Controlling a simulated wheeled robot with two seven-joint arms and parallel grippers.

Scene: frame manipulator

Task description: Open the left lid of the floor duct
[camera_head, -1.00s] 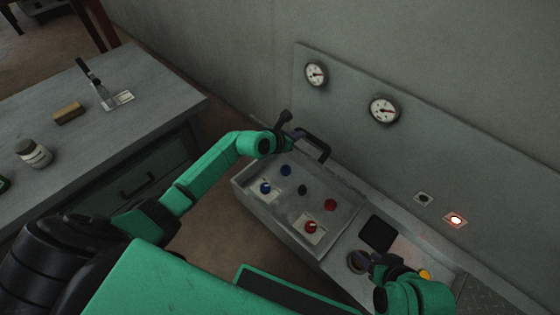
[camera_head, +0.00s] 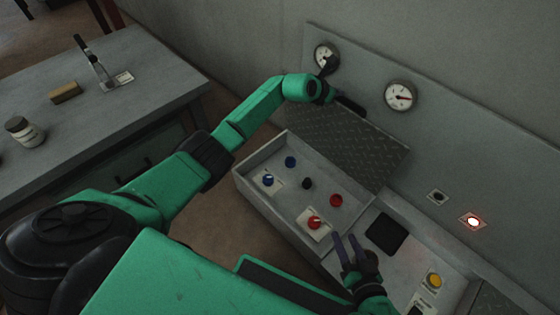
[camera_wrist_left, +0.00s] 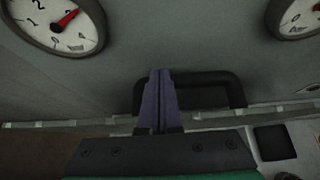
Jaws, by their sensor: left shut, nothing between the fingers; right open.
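The left lid (camera_head: 335,140) of the floor duct is a dark diamond-plate panel. It stands raised behind the open left compartment (camera_head: 262,198), leaning toward the wall. Its black handle (camera_head: 350,104) is at the top edge, partly hidden by my left gripper in the head view, and also shows in the left wrist view (camera_wrist_left: 228,84). My left gripper (camera_head: 331,91) is at the handle. In the left wrist view its fingers (camera_wrist_left: 160,75) are together and empty, overlapping the handle; contact is unclear. My right gripper (camera_head: 343,237) is open and empty beside the compartment's near right corner.
Inside the compartment are blue knobs (camera_head: 268,180), a black knob (camera_head: 307,183) and red knobs (camera_head: 314,223). Right of it are a black square (camera_head: 385,233) and a yellow button (camera_head: 434,281). Two gauges (camera_head: 400,96) and a lit red button (camera_head: 473,222) are on the wall. A workbench (camera_head: 150,70) stands left.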

